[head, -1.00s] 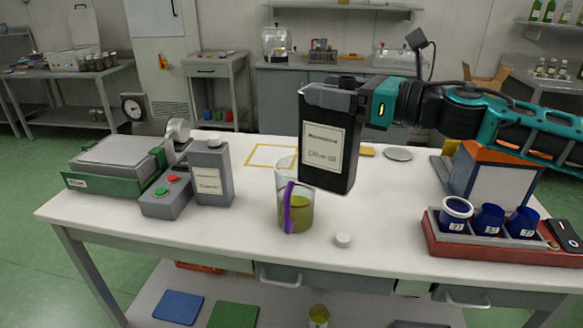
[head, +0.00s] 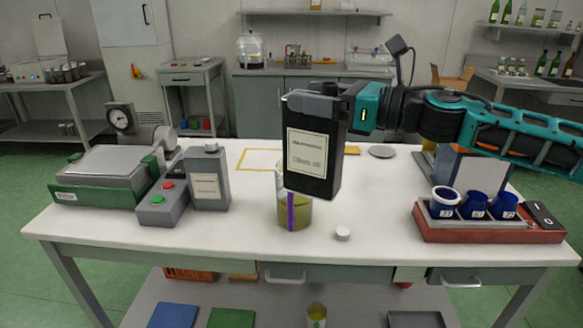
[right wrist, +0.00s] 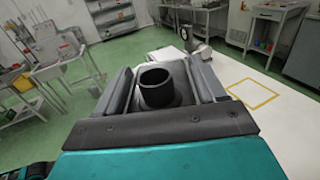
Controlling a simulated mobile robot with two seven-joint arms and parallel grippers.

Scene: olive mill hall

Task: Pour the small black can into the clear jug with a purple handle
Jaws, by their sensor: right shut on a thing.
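The small black can (head: 312,165) with a cream label is held up in my right gripper (head: 318,99), close above and partly in front of the jug in the head view. The can is nearly upright with a slight tilt. Its dark open neck (right wrist: 157,87) shows between the fingers in the right wrist view. The clear jug (head: 296,213) with a purple handle stands on the white table and holds yellow-green liquid. The can hides part of the jug's rim. No stream of liquid shows. My left gripper is not in view.
A white cap (head: 342,234) lies right of the jug. A grey can (head: 207,180), a button box (head: 165,200) and a green-based scale (head: 107,175) stand on the left. A red tray (head: 490,231) with blue cups is on the right. A yellow outlined square (head: 242,161) lies behind, empty.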

